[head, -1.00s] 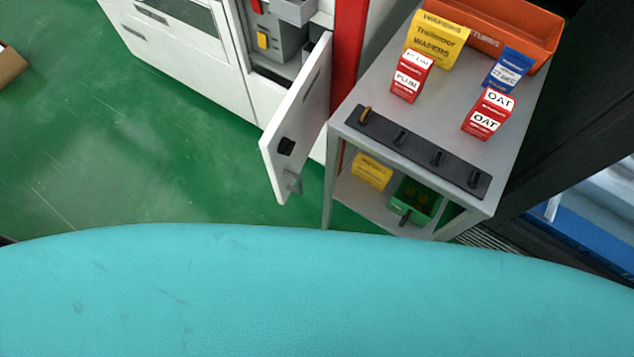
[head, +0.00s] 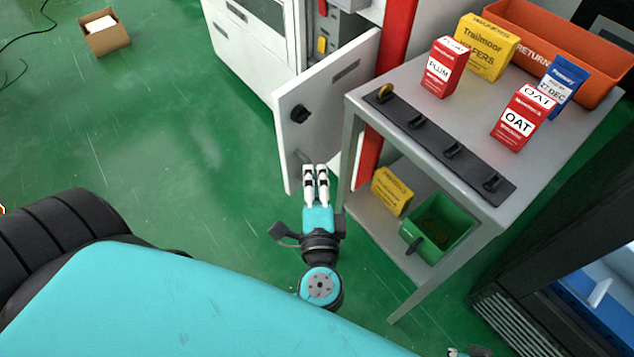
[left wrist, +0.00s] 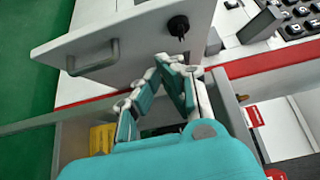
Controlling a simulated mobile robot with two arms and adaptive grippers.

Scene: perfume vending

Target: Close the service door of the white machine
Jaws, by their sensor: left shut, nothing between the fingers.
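The white machine (head: 250,55) stands at the top of the head view. Its service door (head: 335,90) is swung open toward me, showing a black knob (head: 299,113). The left wrist view shows the door (left wrist: 135,38), its grey bar handle (left wrist: 92,58) and the black knob (left wrist: 178,26). My left gripper (head: 315,168) is at the door's lower end, beside the shelf stand. Its fingers (left wrist: 163,60) are together and empty, close to the door's edge. I cannot tell whether they touch it.
A grey shelf stand (head: 415,85) is close right of the door and gripper, carrying boxes, an orange bin (head: 560,60) and a black hook strip. A green bin (head: 440,222) sits on its lower shelf. Green floor is free to the left, with a cardboard box (head: 105,35).

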